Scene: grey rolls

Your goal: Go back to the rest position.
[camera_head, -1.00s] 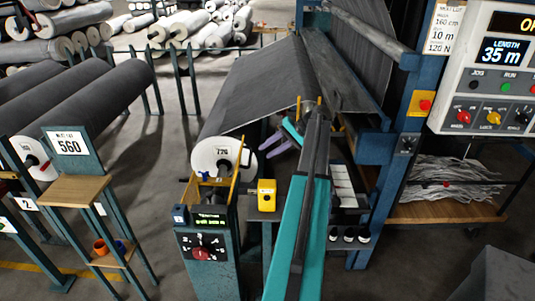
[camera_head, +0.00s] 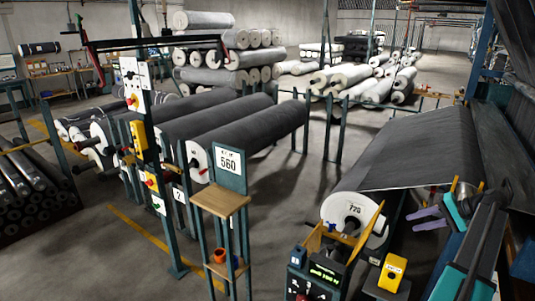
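My arm reaches in from the lower right, with teal links and a dark upper part. At its far end my gripper (camera_head: 421,219) shows two purple fingers pointing left. The fingers are apart, with nothing seen between them, so it looks open and empty. It is just right of the white end of the roll marked 720 (camera_head: 352,213), in front of the grey cloth (camera_head: 415,160). I cannot tell the exact gap to the roll. Part of the wrist is hidden behind the arm.
A control post (camera_head: 318,275) and a yellow box (camera_head: 392,270) stand below the roll. A wooden-topped stand marked 560 (camera_head: 220,202) is left of centre, before dark rolls (camera_head: 250,130). A switch post (camera_head: 140,120) stands farther left. Floor (camera_head: 270,220) is clear between.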

